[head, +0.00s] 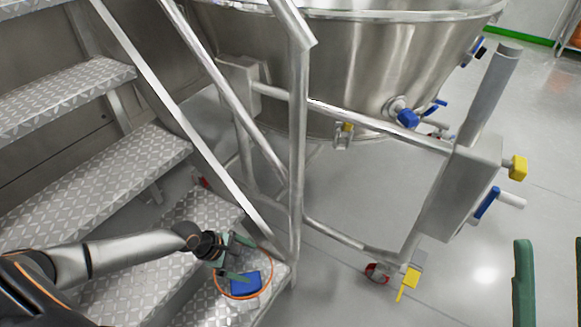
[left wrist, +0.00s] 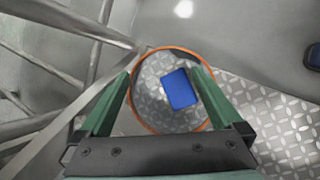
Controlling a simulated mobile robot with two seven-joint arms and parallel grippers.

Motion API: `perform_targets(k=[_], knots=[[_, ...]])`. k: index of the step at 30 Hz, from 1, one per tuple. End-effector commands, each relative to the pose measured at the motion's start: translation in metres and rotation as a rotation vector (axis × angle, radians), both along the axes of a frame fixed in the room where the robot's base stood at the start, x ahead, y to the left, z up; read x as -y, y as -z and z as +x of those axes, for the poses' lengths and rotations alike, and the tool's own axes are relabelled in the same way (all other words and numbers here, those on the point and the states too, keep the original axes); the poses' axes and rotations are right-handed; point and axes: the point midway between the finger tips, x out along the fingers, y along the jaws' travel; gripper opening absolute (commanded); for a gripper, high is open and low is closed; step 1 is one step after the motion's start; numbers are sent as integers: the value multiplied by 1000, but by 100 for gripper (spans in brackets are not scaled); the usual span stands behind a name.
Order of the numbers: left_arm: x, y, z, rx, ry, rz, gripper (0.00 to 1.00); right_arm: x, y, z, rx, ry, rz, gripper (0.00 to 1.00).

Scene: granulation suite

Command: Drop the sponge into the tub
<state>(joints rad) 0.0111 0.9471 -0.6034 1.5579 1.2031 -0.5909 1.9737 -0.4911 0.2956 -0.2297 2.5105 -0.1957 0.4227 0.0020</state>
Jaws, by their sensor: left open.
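The blue sponge (head: 245,283) lies within the orange rim of the tub (head: 219,291) in the head view. The tub looks clear-walled and stands on a low patterned metal step. In the left wrist view the sponge (left wrist: 179,89) also shows inside the tub's rim (left wrist: 134,92), tilted in the picture. My left gripper (head: 238,257) is open above the tub, its green fingers apart. The sponge's edge is close to one finger in the wrist view; I cannot tell whether they touch. My right gripper (head: 551,240) shows only its two spread green fingers at the lower right.
Metal stairs (head: 95,175) rise at the left. Tubular rails (head: 299,150) stand close beside the tub. A large steel vessel (head: 350,75) is behind, with a wheeled frame and a grey post (head: 478,150) at the right. Grey floor (head: 340,290) is open at the lower middle.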

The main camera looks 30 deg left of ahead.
Motion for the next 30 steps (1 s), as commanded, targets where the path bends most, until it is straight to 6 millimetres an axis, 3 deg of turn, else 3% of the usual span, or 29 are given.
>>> perform_targets(k=[1,6,8,12,16,21,25,30], knots=[[32,-9,6,121,119,15,100,0,0,0,-1,1,2,50],[118,-72,28,641,485,172,100,0,0,0,-4,0,3,50],[142,-103,33,833,578,254,100,0,1,0,-4,0,3,50],[184,-189,34,1278,707,522,100,-1,1,0,-6,-2,3,50],[202,-277,20,1644,720,881,100,-1,1,0,-7,-4,4,50],[202,-385,-19,1952,601,1495,100,-2,1,0,-7,-6,1,50],[196,-440,-51,2013,475,1926,100,-2,2,0,-8,-7,0,50],[192,-473,-76,1989,373,2245,100,-2,2,0,-7,-7,-1,50]])
